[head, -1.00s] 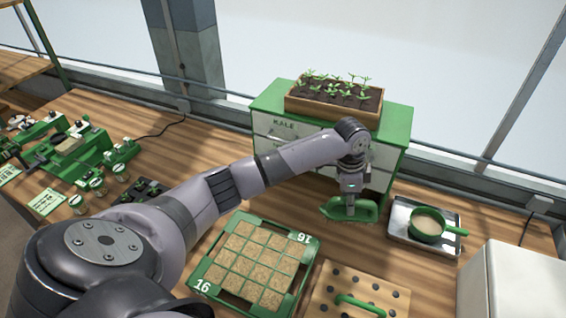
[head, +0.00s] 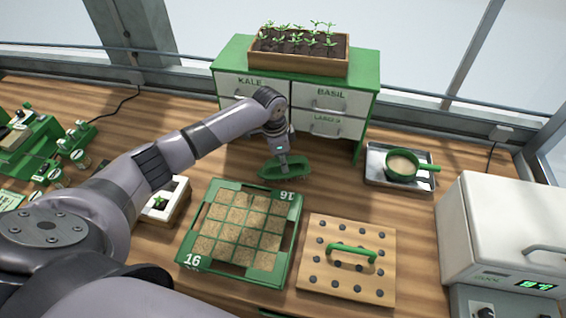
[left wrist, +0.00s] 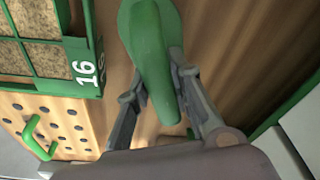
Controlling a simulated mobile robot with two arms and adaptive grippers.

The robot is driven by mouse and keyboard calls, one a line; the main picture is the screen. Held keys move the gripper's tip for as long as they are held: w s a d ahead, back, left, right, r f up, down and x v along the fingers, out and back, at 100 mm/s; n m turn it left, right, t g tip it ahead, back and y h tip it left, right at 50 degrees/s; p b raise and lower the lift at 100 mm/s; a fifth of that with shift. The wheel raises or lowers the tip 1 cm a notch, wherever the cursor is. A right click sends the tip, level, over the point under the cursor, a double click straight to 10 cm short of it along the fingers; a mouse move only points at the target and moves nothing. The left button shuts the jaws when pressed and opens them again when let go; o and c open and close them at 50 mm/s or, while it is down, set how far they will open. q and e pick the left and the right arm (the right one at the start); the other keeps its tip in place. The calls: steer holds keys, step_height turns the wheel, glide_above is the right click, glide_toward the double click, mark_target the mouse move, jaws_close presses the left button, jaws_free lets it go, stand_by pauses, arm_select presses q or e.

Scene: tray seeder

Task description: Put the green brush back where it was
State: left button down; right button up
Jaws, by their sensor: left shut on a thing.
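The green brush (head: 285,167) is in my left gripper (head: 282,158), between the seed tray and the drawer cabinet. In the left wrist view the brush (left wrist: 150,50) lies between the two fingers of the gripper (left wrist: 160,100), which are shut on it. In the head view it is close over the wooden bench; I cannot tell whether it touches the wood. My right gripper is not in view.
The green tray marked 16 (head: 186,258) is just in front of the brush. The drawer cabinet (head: 350,102), with a seedling box (head: 300,64) on top, stands behind. A metal tray (head: 372,178) with a green-handled pan (head: 402,165) and a pegged board (head: 345,285) are to the right.

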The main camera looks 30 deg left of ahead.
arm_select(q)
steer(key=shift+f, duration=0.95)
steer(key=c, duration=1.8)
jaws_free()
steer(key=o, duration=0.4)
steer(key=shift+c, duration=0.2)
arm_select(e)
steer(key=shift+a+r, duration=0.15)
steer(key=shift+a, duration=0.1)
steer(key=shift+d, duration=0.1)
